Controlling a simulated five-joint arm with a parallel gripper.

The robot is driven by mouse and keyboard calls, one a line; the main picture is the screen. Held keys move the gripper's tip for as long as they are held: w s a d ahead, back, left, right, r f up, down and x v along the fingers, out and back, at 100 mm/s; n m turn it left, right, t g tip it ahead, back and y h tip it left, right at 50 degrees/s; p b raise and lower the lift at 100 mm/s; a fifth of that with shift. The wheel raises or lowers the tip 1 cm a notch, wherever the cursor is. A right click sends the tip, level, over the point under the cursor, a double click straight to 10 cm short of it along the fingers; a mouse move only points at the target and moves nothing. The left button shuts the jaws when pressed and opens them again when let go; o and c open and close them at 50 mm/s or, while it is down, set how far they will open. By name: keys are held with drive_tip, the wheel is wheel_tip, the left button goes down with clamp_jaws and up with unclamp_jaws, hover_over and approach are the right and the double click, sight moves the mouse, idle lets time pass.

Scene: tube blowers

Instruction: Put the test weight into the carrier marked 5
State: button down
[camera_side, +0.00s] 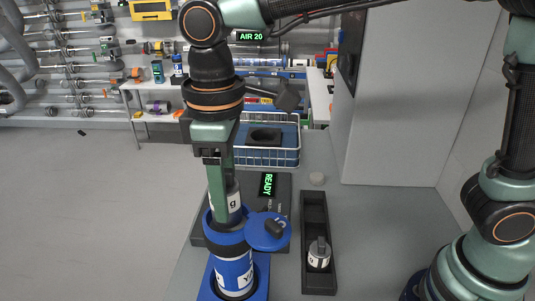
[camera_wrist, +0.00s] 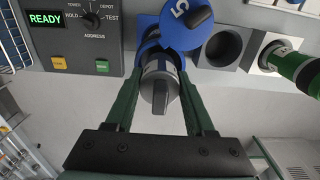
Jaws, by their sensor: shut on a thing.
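My gripper (camera_wrist: 160,90) is shut on a grey test weight (camera_wrist: 158,66) with a knob on top and a white label; its label also shows in the side view (camera_side: 233,202). A blue carrier (camera_side: 234,272) stands upright below my gripper in the side view. Its round blue lid (camera_side: 270,232) is swung aside to the right; the wrist view shows a white 5 on this lid (camera_wrist: 180,14). The held weight is at the carrier's open mouth (camera_wrist: 150,48). The fingers hide part of it, so I cannot tell how deep it sits.
A black tray (camera_side: 310,210) to the right holds another labelled weight (camera_side: 319,256). Behind are a panel reading READY (camera_side: 268,184) and a wire basket (camera_side: 287,153). In the wrist view, an empty round socket (camera_wrist: 221,47) and a green cylinder (camera_wrist: 302,70) are right of the carrier.

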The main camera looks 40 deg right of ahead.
drive_tip(key=shift+f, duration=0.75)
drive_tip(key=shift+c, duration=0.9)
unclamp_jaws()
wheel_tip(320, 180, up, 12)
drive_tip(key=shift+r, duration=0.1)
